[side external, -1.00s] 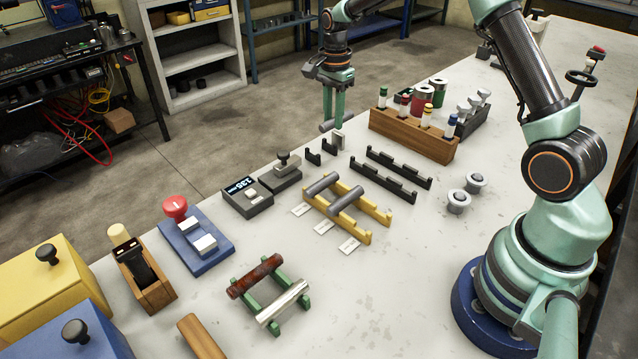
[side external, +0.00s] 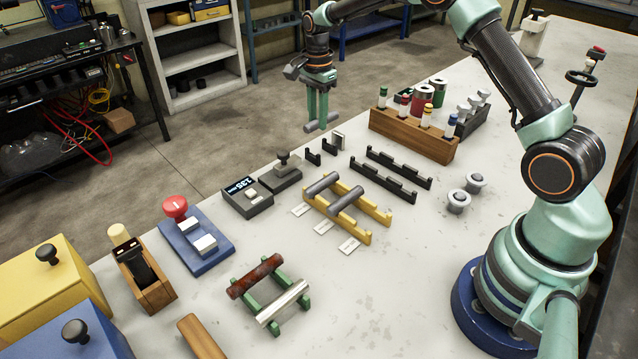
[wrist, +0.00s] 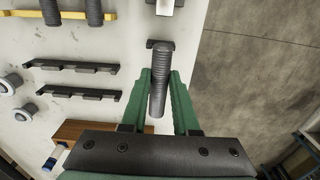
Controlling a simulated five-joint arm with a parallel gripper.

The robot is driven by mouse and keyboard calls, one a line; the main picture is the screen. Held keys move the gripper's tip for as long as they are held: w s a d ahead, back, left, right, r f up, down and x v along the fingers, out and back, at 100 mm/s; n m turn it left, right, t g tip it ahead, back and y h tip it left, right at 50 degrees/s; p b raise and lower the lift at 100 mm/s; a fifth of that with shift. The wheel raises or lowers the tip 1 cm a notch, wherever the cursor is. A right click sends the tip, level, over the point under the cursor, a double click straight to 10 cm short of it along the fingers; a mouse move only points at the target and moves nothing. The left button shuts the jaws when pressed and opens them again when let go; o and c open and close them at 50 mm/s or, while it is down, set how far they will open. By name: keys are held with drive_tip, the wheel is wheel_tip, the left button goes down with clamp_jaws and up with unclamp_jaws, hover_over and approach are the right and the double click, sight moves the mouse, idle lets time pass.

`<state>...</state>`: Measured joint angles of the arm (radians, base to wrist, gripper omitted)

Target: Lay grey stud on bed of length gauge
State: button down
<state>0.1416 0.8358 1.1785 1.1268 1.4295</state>
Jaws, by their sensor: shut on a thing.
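My gripper (side external: 318,118) is shut on a dark grey stud (side external: 320,124), held across the fingertips above the far edge of the bench. In the wrist view the stud (wrist: 159,90) sits between the green fingers and reaches past them. One bracket (wrist: 160,44) is partly hidden.
Two grey studs (side external: 346,195) lie on a yellow rack (side external: 372,206). Black rails (side external: 385,180) and a wooden holder (side external: 410,138) with upright pieces stand to the right. A green rack (side external: 265,303) holds rusty and shiny rods. The floor drops away beyond the bench edge.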

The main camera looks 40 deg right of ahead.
drive_tip(key=shift+f, duration=2.15)
drive_tip(key=shift+f, duration=1.5)
idle(0.8)
idle(0.6)
drive_tip(key=c, duration=0.6)
unclamp_jaws()
wheel_tip(320, 180, up, 12)
drive_tip(key=shift+r, duration=0.1)
